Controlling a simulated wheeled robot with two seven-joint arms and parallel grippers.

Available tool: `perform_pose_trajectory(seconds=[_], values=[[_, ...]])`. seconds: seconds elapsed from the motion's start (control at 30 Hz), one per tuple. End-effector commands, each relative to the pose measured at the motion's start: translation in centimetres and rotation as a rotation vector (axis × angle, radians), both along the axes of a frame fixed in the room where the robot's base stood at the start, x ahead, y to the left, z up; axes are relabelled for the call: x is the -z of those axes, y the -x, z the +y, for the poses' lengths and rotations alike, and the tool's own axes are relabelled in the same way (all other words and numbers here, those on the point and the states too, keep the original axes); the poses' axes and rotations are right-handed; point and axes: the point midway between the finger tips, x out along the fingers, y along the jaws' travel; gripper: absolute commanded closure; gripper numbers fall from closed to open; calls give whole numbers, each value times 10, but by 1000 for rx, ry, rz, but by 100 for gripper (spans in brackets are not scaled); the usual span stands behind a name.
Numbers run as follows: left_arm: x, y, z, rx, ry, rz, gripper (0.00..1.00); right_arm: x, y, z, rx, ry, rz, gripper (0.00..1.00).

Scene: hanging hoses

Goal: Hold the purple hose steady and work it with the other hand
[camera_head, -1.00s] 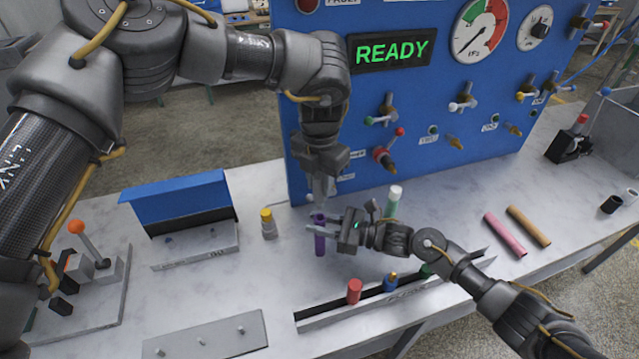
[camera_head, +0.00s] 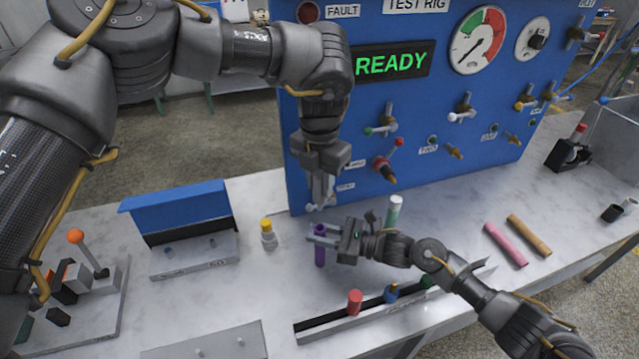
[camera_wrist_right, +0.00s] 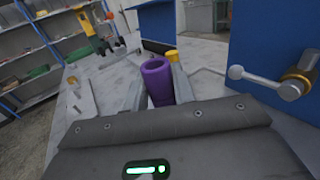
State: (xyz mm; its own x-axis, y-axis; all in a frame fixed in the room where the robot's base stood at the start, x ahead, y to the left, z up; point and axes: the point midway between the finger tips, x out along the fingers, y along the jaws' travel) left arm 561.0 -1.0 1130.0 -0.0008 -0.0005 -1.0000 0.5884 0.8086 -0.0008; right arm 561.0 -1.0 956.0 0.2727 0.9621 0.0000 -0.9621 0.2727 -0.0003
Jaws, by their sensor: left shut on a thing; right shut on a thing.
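The purple hose (camera_head: 320,253) is a short upright tube on the bench, with its open top end clear in the right wrist view (camera_wrist_right: 157,72). My right gripper (camera_head: 320,236) reaches in from the right and is shut on the hose near its upper end, one finger on each side. My left gripper (camera_head: 319,195) points down in front of the panel, above and apart from the hose mouth. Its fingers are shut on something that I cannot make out. It does not show in the right wrist view.
The blue test panel (camera_head: 440,185) with levers and gauges stands close behind. A yellow-capped bottle (camera_head: 268,236) is left of the hose. A rail (camera_head: 350,325) with coloured plugs is in front. A white-green tube (camera_head: 394,212), a pink hose (camera_head: 505,246) and a tan hose (camera_head: 529,234) are on the right.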

Motion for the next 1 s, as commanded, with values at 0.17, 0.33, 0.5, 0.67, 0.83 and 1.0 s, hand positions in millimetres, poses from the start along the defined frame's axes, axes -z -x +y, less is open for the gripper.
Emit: perform_pose_trajectory(seconds=[0.17, 0.33, 0.5, 0.67, 0.83, 1.0], values=[[0, 0, 0, 0, 0, 0, 98, 1, 1, 0, -1, 1, 2, 62], [0, 0, 0, 0, 0, 0, 98, 1, 0, 0, -1, 1, 1, 48], [0, 0, 0, 0, 0, 0, 98, 0, 0, 0, 0, 1, 1, 48], [0, 0, 0, 0, 0, 0, 98, 1, 3, -9, 0, 1, 0, 48], [0, 0, 0, 0, 0, 0, 98, 1, 11, -40, 2, 4, 1, 48], [0, 0, 0, 0, 0, 0, 98, 1, 21, -74, 0, 4, 1, 48]])
